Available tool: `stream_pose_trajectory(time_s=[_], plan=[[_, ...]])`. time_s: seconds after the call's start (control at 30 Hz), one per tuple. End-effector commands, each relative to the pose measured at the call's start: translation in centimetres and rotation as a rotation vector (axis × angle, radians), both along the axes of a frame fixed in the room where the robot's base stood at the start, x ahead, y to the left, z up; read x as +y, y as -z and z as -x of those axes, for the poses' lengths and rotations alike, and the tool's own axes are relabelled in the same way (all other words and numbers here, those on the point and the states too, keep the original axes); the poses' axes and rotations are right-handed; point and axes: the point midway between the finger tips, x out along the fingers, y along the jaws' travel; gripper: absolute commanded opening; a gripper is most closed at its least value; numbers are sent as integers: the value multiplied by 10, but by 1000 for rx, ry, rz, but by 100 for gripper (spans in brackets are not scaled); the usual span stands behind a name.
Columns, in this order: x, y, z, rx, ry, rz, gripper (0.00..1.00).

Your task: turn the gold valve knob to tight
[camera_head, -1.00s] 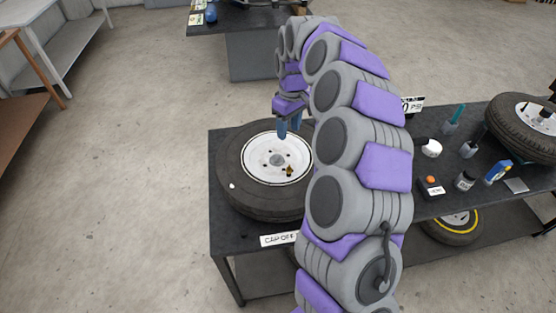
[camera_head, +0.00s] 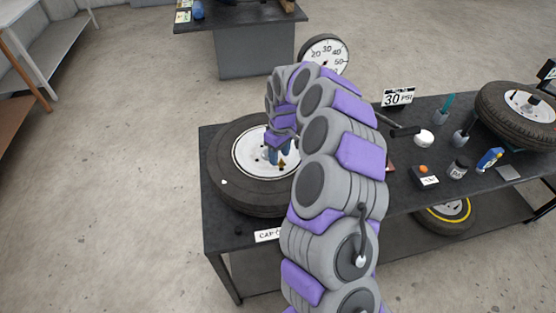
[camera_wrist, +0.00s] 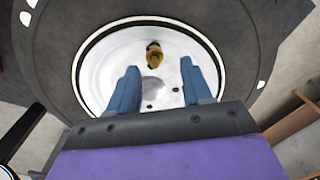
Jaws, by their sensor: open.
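The gold valve knob (camera_wrist: 154,55) stands on the white wheel disc (camera_wrist: 108,68) of the tire lying flat on the table. In the head view the knob (camera_head: 282,165) is small and close beside my fingers. My gripper (camera_wrist: 158,88) has its two blue fingers apart with nothing between them. In the wrist view the knob is beyond the fingertips, roughly centred between them. In the head view my gripper (camera_head: 279,157) hangs over the disc. I cannot tell whether a finger touches the knob.
The black tire (camera_head: 225,165) surrounds the disc. A round dial gauge (camera_head: 325,52) and a "30 PSI" sign (camera_head: 398,97) stand behind my arm. Right of it are a white jar (camera_head: 423,138), an orange-button box (camera_head: 424,175) and another tire (camera_head: 500,112). A label (camera_head: 266,235) is at the table's front.

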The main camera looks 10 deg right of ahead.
Motion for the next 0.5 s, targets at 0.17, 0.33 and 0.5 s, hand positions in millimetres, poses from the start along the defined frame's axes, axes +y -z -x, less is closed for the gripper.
stream_pose_trajectory(time_s=[0.17,0.33,0.5], plan=[[0,22,1,3,2,-3,49],[5,28,1,1,1,3,49],[8,28,1,0,1,6,49]])
